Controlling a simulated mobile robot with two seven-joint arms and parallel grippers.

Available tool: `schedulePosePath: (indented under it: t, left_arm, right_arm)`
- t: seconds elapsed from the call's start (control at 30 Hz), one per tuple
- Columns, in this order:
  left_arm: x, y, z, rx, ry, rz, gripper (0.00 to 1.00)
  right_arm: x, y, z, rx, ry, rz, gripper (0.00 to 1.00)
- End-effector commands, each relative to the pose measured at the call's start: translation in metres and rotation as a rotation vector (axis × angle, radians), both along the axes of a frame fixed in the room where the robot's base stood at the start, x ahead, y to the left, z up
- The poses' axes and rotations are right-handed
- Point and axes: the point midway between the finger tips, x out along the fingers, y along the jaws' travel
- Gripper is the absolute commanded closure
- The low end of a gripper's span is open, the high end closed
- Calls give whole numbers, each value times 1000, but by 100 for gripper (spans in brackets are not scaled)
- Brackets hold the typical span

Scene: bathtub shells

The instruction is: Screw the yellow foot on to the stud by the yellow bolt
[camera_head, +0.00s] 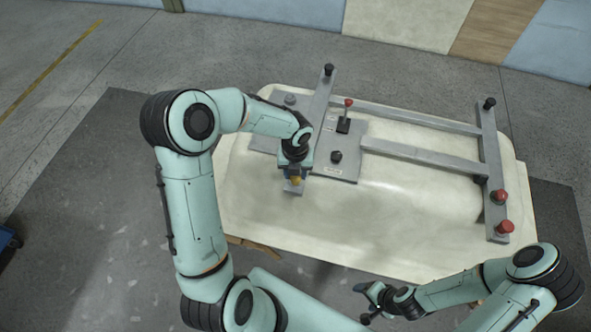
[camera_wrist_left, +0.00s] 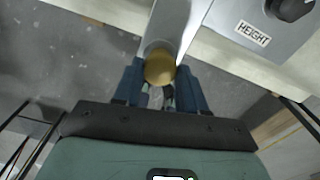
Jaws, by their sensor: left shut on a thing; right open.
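The yellow foot (camera_head: 296,181) shows as a small yellow piece at the near end of the frame's left grey bar. In the left wrist view it is a round yellow disc (camera_wrist_left: 160,67) between the blue fingers. My left gripper (camera_head: 294,178) is shut on it, over the bar end (camera_wrist_left: 172,25). The stud is hidden, and I cannot tell how far the foot is on it. I cannot make out a separate yellow bolt. My right gripper (camera_head: 375,298) is open and empty, at the lower right, off the tub's near edge.
The cream upturned tub shell (camera_head: 400,200) carries the grey frame (camera_head: 420,156). Black feet (camera_head: 489,103) and red feet (camera_head: 505,228) sit on its bars. A grey panel holds a red-topped lever (camera_head: 348,104) and a black knob (camera_head: 336,157), near my left gripper.

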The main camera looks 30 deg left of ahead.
Motion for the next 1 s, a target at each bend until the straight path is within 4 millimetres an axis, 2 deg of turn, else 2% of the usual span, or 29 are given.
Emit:
schedulePosePath:
  t: [0.17,0.2,0.27,0.3,0.67,0.77,1.0]
  left_arm:
    - [-1,0,-1,-3,1,-310,94]
    - [0,-1,0,-2,0,-335,53]
    - [0,-1,0,-1,0,-329,33]
    - [0,-1,0,-1,0,-328,29]
    - [0,0,6,1,-2,-324,29]
    - [1,0,19,2,-3,-321,29]
    - [1,0,73,3,-6,-323,29]
  right_arm:
    - [-1,0,0,0,1,0,30]
    - [-1,0,-1,0,1,0,30]
    - [-1,0,-1,0,1,0,30]
    - [-1,0,-1,0,1,0,30]
    - [-1,0,-1,0,1,0,30]
    - [-3,0,-2,0,3,0,30]
    - [-3,0,-2,0,3,0,30]
